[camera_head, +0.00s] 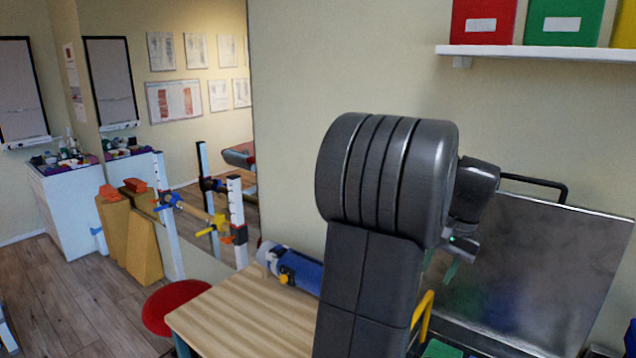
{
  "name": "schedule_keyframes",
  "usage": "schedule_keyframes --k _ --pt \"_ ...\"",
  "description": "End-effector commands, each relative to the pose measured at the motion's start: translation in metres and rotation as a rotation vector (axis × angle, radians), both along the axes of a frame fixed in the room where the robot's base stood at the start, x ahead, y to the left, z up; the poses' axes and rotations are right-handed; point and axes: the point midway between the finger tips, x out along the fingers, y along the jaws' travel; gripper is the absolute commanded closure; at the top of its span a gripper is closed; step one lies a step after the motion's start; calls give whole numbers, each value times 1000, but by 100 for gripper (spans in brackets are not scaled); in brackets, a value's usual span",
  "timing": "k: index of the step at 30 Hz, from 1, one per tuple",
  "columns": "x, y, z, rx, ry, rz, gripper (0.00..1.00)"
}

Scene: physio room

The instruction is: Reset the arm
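My dark grey arm (385,200) rises through the middle of the head view and bends over at a large rounded joint. My gripper (455,262) shows only in part, to the right of the arm, in front of a dark grey panel (540,280). It points downward, and a greenish finger-like part shows below it. The arm hides much of it, and I cannot tell whether it is open or shut. I see nothing clearly held in it.
A wooden table (235,315) with a blue roll (300,270) stands behind the arm. A red stool (175,305) is at its left. A white shelf (540,52) with coloured boxes hangs at upper right. Wooden floor (75,305) is open at lower left.

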Motion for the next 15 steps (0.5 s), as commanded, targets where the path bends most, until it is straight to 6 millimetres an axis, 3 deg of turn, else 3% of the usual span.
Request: schedule_keyframes --k 4,15 --pt "-3 -4 26 -1 -2 1 64" --pt "5 10 -53 3 6 1 64"
